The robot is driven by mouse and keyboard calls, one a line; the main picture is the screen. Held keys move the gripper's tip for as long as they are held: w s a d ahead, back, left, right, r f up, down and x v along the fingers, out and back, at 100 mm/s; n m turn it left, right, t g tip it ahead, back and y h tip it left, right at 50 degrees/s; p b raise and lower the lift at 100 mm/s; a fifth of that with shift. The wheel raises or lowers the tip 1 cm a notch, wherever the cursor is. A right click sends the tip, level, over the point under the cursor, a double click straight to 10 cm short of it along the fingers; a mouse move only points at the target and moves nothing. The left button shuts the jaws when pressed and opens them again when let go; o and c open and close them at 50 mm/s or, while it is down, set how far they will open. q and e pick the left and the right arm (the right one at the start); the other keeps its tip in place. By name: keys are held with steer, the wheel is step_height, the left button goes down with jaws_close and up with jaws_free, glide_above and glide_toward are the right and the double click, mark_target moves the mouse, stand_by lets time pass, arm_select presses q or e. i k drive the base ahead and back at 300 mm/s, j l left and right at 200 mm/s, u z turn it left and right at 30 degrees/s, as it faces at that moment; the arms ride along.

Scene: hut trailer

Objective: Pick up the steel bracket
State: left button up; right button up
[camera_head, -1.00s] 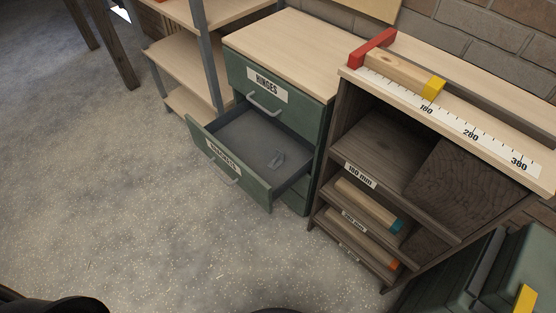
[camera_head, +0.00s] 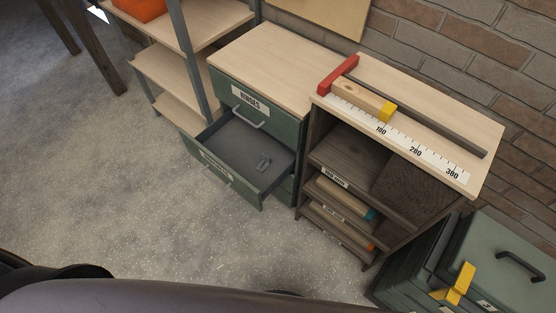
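The steel bracket (camera_head: 263,163) is a small grey metal piece. It lies on the floor of the open drawer (camera_head: 232,145), towards the drawer's right side. The drawer is pulled out of the green cabinet (camera_head: 288,134), below a closed drawer labelled HINGES. Its own label is too slanted to read clearly now. Dark parts of my own body cross the bottom edge of the view. Neither of my grippers shows, so their distance from the bracket cannot be seen.
A dark shelf unit (camera_head: 398,203) with a ruler top stands right of the cabinet. A wooden block (camera_head: 364,99) lies on the ruler top. A green toolbox (camera_head: 500,262) with a yellow latch is at the lower right. Shelves stand at the left. The concrete floor in front is clear.

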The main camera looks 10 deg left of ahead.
mark_target(263, 164)
steer(key=i+j+z, duration=0.1)
steer(key=j+z, duration=0.15)
steer(key=z, duration=0.15)
steer(key=i+j+z, duration=0.1)
steer(key=j+z, duration=0.45)
steer(key=z, duration=0.2)
steer(key=j+z, duration=0.15)
steer(key=j, duration=0.45)
steer(key=j+z, duration=0.1)
steer(key=j, duration=0.5)
steer(key=j+z, duration=0.15)
steer(key=j, duration=0.45)
steer(key=k+j+z, duration=0.15)
steer(key=j, duration=0.45)
steer(key=j+z, duration=0.15)
steer(key=j, duration=0.45)
steer(key=k, duration=0.1)
